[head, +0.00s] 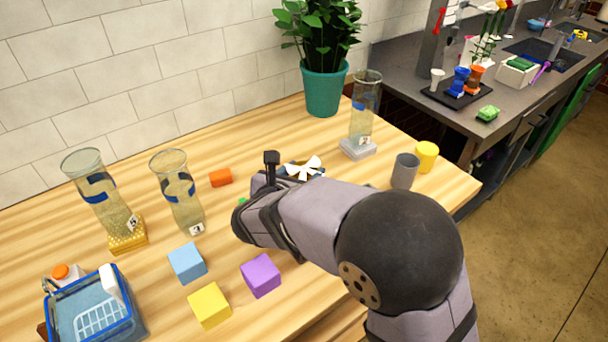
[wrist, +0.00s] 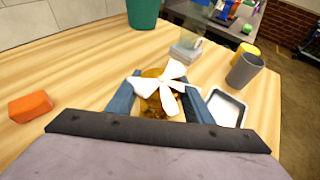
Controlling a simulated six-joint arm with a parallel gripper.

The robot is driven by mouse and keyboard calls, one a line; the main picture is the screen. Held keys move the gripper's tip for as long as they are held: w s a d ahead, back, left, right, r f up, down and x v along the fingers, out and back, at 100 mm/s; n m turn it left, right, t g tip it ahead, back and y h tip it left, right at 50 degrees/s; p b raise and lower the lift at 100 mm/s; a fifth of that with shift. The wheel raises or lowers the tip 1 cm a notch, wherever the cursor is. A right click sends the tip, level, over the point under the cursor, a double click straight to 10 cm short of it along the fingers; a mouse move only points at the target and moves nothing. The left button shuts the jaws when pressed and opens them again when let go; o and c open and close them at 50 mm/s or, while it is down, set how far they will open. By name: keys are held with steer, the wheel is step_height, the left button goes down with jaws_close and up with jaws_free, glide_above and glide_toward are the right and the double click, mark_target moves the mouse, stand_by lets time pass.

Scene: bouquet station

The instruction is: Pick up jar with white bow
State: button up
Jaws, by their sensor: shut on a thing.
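The jar with the white bow shows in the wrist view as an amber jar (wrist: 158,104) topped by a white bow (wrist: 165,88). It stands between the two blue-grey fingers of my gripper (wrist: 160,98), which is shut on it. In the head view the white bow (head: 303,168) shows just beyond my arm. My arm hides most of the jar there. I cannot tell whether the jar touches the table.
A grey cup (head: 404,171) and a yellow cup (head: 426,156) stand to the right. A glass vase on a grey base (head: 358,149) and a teal pot (head: 323,90) stand behind. An orange block (head: 220,177) lies left. Blue (head: 187,262), yellow and purple blocks lie in front.

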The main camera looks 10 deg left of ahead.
step_height(320, 180, up, 10)
steer(key=shift+f, duration=0.1)
stand_by(0.4)
